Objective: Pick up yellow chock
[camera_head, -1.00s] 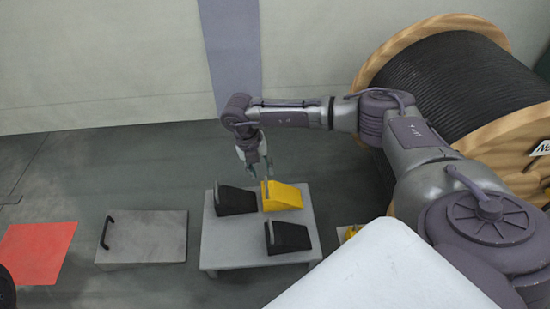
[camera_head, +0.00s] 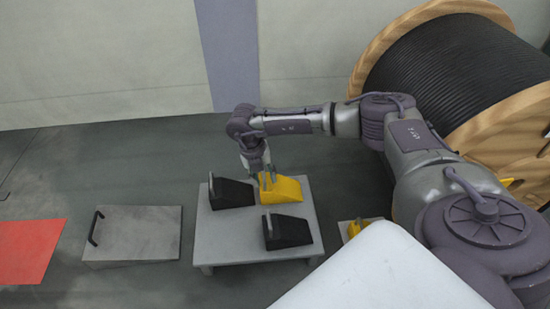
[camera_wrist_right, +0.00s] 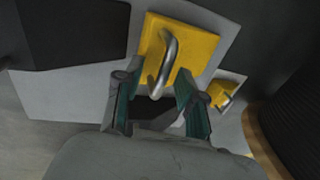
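The yellow chock (camera_head: 284,189) sits on a low light-grey table, beside two black chocks. In the right wrist view the yellow chock (camera_wrist_right: 196,48) shows its grey handle (camera_wrist_right: 164,62) standing up, partly between the fingers. My right gripper (camera_head: 262,177) is low at the handle side of the chock. In the wrist view its two green-padded fingers (camera_wrist_right: 158,98) are spread apart on either side of the handle's near end. They do not appear closed on it. My left gripper is not in view.
The grey table (camera_head: 232,241) also holds a black chock (camera_head: 232,194) on the left and another black chock (camera_head: 288,232) in front. A grey plate with a handle (camera_head: 138,234) and a red floor mark (camera_head: 27,250) lie left. A cable reel (camera_head: 455,75) stands right.

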